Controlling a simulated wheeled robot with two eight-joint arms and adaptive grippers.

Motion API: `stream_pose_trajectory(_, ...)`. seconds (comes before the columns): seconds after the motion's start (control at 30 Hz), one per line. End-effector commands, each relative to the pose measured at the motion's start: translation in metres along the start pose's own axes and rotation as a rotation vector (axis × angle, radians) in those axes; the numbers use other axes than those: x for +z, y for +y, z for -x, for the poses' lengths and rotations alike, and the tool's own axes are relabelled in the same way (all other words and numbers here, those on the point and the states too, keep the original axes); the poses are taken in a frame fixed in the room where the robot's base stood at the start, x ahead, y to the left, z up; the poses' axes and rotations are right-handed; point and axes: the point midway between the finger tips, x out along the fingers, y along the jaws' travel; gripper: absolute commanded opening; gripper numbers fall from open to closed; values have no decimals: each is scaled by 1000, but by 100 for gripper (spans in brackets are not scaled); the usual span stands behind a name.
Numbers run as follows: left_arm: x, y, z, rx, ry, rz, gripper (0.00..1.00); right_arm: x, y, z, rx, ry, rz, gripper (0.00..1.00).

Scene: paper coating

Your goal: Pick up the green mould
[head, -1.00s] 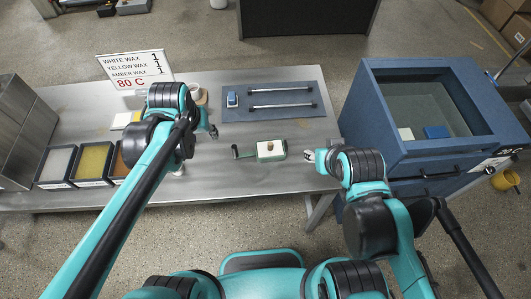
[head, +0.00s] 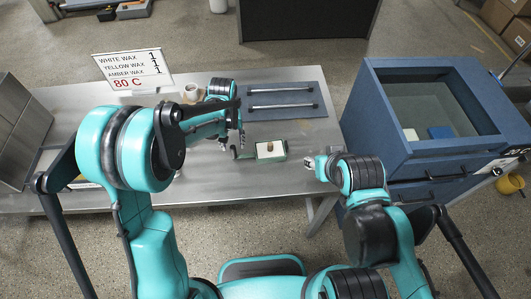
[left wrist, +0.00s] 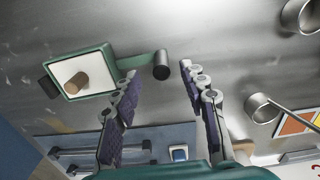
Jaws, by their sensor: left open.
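The green mould (head: 270,150) lies on the metal table, with a white top, a brown knob and a handle pointing left. My left gripper (head: 232,141) is above the table by the handle end. In the wrist view the left gripper (left wrist: 160,76) is open, with nothing between its fingers. My right gripper (head: 314,163) is at the table's right edge, right of the mould; its jaws are too small to read.
A blue mat (head: 275,113) with two silver bars (head: 282,90) lies behind the mould. A blue cabinet (head: 378,120) stands at the right. A wax sign (head: 133,69) stands back left. Metal cups (left wrist: 262,108) show in the wrist view. The table front is clear.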

Motion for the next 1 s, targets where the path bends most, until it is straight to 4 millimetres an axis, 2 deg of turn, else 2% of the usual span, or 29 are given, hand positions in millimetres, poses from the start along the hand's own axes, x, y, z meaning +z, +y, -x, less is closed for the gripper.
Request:
stream_pose_trajectory(0.03, 0, -1, -12, 0, 0, 1, 43, 3, 0, -4, 0, 0, 0, 40)
stream_pose_trajectory(0.2, 0, -2, -32, 0, 0, 0, 43, 6, 0, -8, 0, 0, 0, 40)
stream_pose_trajectory(0.47, 0, -2, -35, 0, 1, 0, 43, 6, 0, -8, 0, 0, 0, 40)
stream_pose_trajectory(0.5, 0, -2, -35, 0, 1, 0, 40, 6, 0, -8, 0, 0, 0, 40)
stream_pose_trajectory(0.6, 0, -2, -35, 0, 1, 0, 14, 6, 0, -8, 0, 0, 0, 40)
stream_pose_trajectory(0.67, 0, -2, -35, 0, 1, 0, 0, 6, 0, -8, 0, 0, 0, 40)
stream_pose_trajectory(1.0, 0, -2, -35, 1, 1, 0, 0, 6, 0, -8, 0, 0, 0, 40)
